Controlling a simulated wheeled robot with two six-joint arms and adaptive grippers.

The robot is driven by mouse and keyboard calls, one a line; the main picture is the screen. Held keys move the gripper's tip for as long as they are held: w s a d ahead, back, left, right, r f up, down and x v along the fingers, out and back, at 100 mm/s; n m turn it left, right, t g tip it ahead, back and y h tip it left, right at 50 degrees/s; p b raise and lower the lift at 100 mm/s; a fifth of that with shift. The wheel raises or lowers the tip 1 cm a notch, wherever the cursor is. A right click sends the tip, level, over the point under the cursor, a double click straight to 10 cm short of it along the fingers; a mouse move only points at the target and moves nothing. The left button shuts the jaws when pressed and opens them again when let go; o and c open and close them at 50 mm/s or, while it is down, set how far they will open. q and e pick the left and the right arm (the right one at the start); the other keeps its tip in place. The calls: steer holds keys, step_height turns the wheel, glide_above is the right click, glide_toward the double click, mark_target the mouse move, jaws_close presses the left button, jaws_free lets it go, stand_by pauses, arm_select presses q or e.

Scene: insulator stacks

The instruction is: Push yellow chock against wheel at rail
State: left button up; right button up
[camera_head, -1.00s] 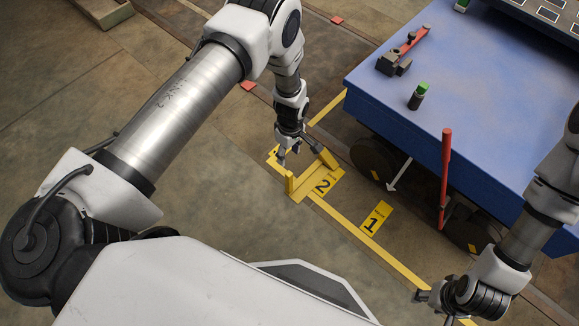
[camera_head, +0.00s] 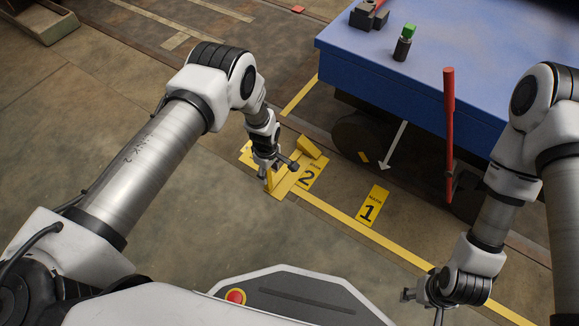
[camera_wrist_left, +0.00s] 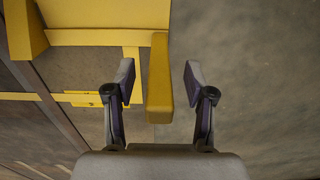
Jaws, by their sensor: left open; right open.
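The yellow chock (camera_head: 308,148) sits on the floor at the yellow marking beside the number 2 plate, apart from the cart's dark wheel (camera_head: 352,138). My left gripper (camera_head: 277,172) is open over the chock's near side and partly hides it. In the left wrist view, an upright yellow bar of the chock (camera_wrist_left: 159,75) stands between the two open fingers of my left gripper (camera_wrist_left: 158,82), with a gap at each side. More of the chock (camera_wrist_left: 100,14) fills the top left there. My right gripper (camera_head: 421,302) is open and empty at lower right.
The blue cart (camera_head: 440,85) stands at upper right, with a red lever (camera_head: 449,130) and a white arrow (camera_head: 396,145) at its side. Number plates 2 (camera_head: 308,176) and 1 (camera_head: 371,206) lie by a yellow floor line (camera_head: 345,218).

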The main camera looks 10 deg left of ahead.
arm_select(q)
steer(key=shift+r, duration=0.15)
jaws_close()
steer(key=shift+w, duration=0.1)
steer(key=shift+r, duration=0.1)
